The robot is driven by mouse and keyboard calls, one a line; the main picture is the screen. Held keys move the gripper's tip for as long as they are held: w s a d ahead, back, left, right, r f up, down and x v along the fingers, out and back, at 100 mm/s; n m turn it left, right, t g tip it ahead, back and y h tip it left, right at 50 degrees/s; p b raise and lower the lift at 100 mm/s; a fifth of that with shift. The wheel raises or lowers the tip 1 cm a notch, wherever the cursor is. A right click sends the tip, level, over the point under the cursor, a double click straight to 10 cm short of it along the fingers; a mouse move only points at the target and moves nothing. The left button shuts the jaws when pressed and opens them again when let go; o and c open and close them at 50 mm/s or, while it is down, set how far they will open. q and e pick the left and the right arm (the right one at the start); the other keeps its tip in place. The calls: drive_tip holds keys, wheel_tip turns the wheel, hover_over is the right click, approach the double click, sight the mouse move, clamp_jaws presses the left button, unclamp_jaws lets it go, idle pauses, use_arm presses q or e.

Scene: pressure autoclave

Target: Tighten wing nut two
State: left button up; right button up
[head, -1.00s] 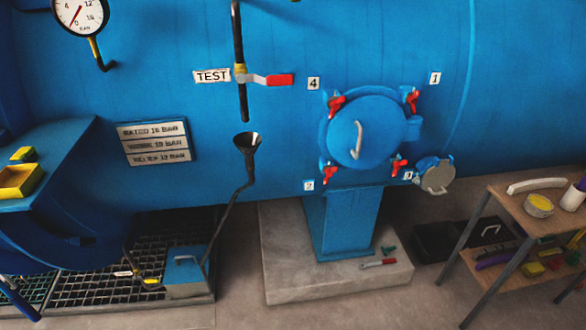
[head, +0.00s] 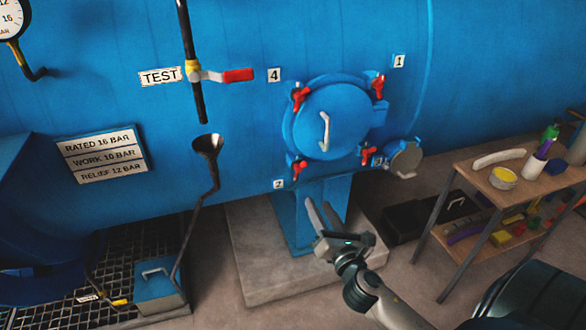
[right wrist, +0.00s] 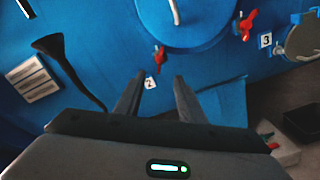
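Wing nut two (head: 298,168) is the red wing nut at the lower left of the round blue hatch (head: 326,120), just above the label "2" (head: 279,184). It also shows in the right wrist view (right wrist: 159,57), ahead of the fingertips. My right gripper (head: 319,204) is below the hatch, in front of the blue pedestal. Its two fingers are apart, with nothing between them. In the right wrist view the open fingers (right wrist: 159,77) point up at the label "2" and the nut, not touching the nut. My left gripper is not in view.
Other red wing nuts sit around the hatch, one at the lower right (head: 368,156). A round metal flange (head: 406,159) sticks out right of it. A funnel (head: 207,145) with a pipe stands left. A wooden table (head: 480,178) with items stands right.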

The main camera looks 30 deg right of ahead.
sight(299, 169)
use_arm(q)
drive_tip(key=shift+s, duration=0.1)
